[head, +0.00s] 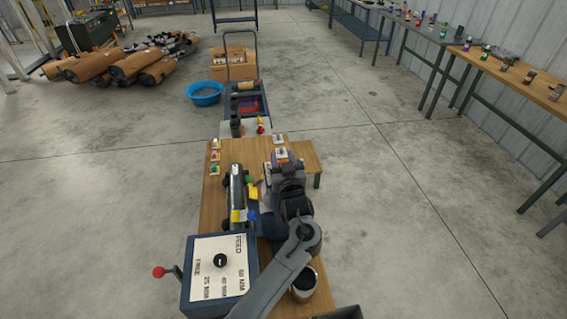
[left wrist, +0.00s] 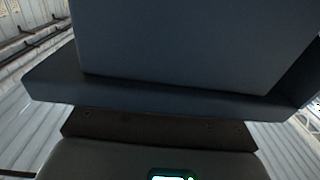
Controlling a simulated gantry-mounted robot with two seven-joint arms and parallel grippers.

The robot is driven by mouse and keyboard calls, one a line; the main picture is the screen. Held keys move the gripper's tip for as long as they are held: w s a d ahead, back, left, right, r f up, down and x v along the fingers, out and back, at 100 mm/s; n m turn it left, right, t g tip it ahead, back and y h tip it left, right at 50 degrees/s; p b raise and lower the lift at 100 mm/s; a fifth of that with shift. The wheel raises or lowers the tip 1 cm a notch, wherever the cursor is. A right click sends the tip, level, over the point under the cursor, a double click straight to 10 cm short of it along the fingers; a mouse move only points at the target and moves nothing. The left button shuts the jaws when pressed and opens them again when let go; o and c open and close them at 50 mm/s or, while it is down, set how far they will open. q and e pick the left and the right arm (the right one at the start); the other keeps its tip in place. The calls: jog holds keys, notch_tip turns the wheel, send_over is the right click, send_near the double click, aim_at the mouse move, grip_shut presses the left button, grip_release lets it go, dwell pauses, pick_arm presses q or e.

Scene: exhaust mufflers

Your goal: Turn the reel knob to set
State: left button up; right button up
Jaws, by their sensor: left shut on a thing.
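A box (head: 197,307) with a white dial face marked FEED stands at the near left. A black knob (head: 220,260) sits in the middle of its face, with MM markings around it. My left arm passes over the right side of the box, and my left gripper (head: 286,170) is beyond it over the wooden table, apart from the knob. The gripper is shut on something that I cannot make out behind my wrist. In the left wrist view a large blue-grey block (left wrist: 190,45) fills most of the picture close ahead. My right gripper is not in view.
A lever with a red ball (head: 158,272) sticks out left of the box. A silver cylinder (head: 237,188) and small coloured parts lie on the wooden table (head: 212,195). A dark pot (head: 304,285) stands at the near right. Open floor lies on both sides.

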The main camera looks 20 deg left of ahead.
pick_arm(q)
jog(key=shift+n+g+y, duration=0.3)
jog(key=shift+y, duration=0.1)
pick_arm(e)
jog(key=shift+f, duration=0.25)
pick_arm(q)
jog(key=o, duration=0.9)
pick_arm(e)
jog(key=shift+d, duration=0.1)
